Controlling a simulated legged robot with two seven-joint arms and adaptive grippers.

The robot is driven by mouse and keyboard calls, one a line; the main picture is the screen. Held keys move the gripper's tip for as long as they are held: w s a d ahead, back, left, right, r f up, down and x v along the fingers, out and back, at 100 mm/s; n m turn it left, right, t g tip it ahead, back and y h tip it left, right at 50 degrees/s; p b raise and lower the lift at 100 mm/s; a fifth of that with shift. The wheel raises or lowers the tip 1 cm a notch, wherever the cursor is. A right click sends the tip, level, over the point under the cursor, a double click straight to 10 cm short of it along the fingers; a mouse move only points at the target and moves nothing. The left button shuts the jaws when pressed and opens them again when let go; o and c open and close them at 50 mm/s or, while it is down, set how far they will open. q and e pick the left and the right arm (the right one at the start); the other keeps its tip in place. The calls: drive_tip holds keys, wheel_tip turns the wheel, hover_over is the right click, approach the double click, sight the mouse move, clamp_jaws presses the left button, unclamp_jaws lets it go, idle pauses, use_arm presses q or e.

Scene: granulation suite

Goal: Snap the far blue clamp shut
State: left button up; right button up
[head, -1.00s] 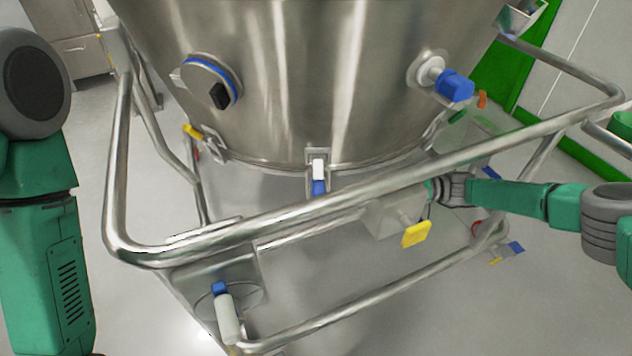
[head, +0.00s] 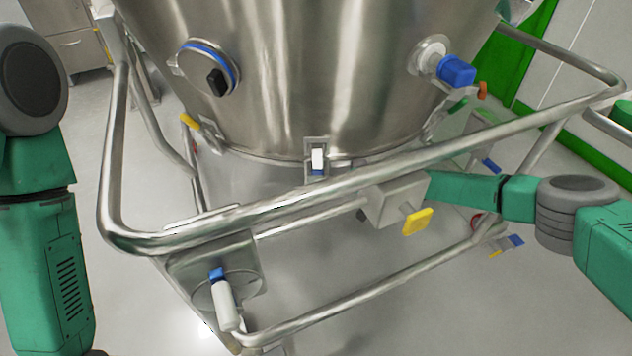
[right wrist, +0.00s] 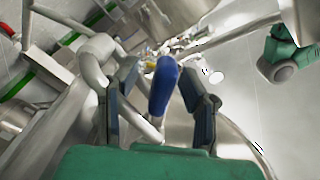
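In the right wrist view a blue clamp handle (right wrist: 163,85) stands between the two fingers of my right gripper (right wrist: 158,70). The fingers are apart, with a gap on each side of the handle. In the head view my right arm reaches in from the right under the rail, and its gripper is hidden behind the grey box. The far clamp is not visible in the head view. A near clamp (head: 317,160), white with a blue end, sits at the front of the steel vessel's (head: 300,80) lower rim. My left gripper is out of view.
A steel tube rail (head: 280,212) runs around the vessel. A grey box (head: 385,203) with a yellow handle (head: 417,221) hangs under it. A blue-capped port (head: 456,70) sticks out at the vessel's right. A white-handled lever (head: 225,303) is at the lower left.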

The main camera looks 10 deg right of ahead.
clamp_jaws()
drive_tip(key=m, duration=0.1)
drive_tip(key=s+r+m, duration=0.1)
drive_tip(key=m, duration=0.1)
drive_tip(key=shift+r, duration=0.2)
drive_tip(key=shift+s+r+m, duration=0.15)
drive_tip(key=shift+r+m, duration=0.35)
drive_tip(key=shift+m, duration=0.5)
drive_tip(key=shift+s+r+m, duration=0.1)
drive_tip(key=shift+r+m, duration=0.4)
drive_tip(key=shift+m, duration=0.5)
unclamp_jaws()
drive_tip(key=shift+d, duration=0.1)
